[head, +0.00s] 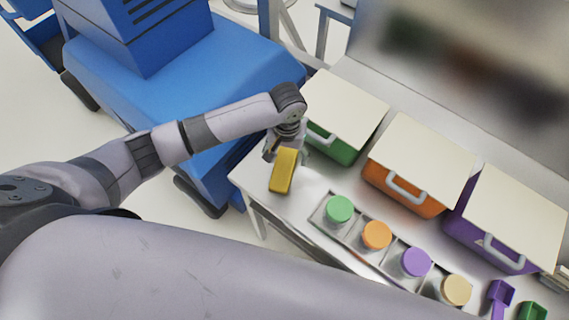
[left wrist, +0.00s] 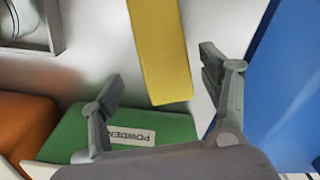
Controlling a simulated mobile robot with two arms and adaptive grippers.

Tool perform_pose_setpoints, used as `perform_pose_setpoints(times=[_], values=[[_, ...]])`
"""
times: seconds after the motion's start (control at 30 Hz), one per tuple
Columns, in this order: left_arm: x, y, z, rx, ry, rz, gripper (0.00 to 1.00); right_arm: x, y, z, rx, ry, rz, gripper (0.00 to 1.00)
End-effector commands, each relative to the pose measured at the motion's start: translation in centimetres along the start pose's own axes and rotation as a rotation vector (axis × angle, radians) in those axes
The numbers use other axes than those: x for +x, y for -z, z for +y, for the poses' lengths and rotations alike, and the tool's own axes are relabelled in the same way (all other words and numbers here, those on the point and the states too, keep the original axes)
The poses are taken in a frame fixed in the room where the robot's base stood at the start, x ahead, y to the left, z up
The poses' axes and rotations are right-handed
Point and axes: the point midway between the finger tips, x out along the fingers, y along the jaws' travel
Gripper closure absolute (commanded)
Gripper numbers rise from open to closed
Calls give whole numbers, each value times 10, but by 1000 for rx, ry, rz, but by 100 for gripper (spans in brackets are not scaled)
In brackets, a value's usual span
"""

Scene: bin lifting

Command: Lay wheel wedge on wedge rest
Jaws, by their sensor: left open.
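The wheel wedge, seen as a yellow block (head: 282,176), is at the left end of the white table, below my left gripper (head: 286,152) in the head view. In the left wrist view the yellow wedge (left wrist: 158,48) reaches in from the top, its near end between the two fingers. My left gripper (left wrist: 162,78) is open, with gaps on both sides of the wedge. I cannot tell whether the wedge lies on the table or on a rest; no separate wedge rest can be made out. My right gripper is not in view.
Green (head: 333,145), orange (head: 400,190) and purple (head: 485,243) bins with pale lids line the table's back. A tray with several coloured-lidded jars (head: 376,235) stands in front, scoops (head: 500,295) at right. A blue machine (head: 180,80) stands beside the table's left end.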

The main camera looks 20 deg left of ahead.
Motion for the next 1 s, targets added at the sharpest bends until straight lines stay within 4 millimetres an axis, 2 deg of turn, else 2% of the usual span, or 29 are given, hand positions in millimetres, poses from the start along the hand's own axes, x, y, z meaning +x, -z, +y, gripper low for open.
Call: perform_pose_setpoints(times=[0.13, 0.27, 0.4, 0.7, 1.0], values=[[10, -2, -3, -2, 3, -3, 30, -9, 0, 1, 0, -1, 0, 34], [29, -4, -7, -2, 4, -3, 30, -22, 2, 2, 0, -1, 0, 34], [48, -4, -5, 0, 0, -1, 30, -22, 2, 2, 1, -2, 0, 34], [53, -3, -5, 0, 0, 0, 31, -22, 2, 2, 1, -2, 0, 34], [53, -3, -5, 0, 0, 0, 51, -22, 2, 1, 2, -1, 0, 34]])
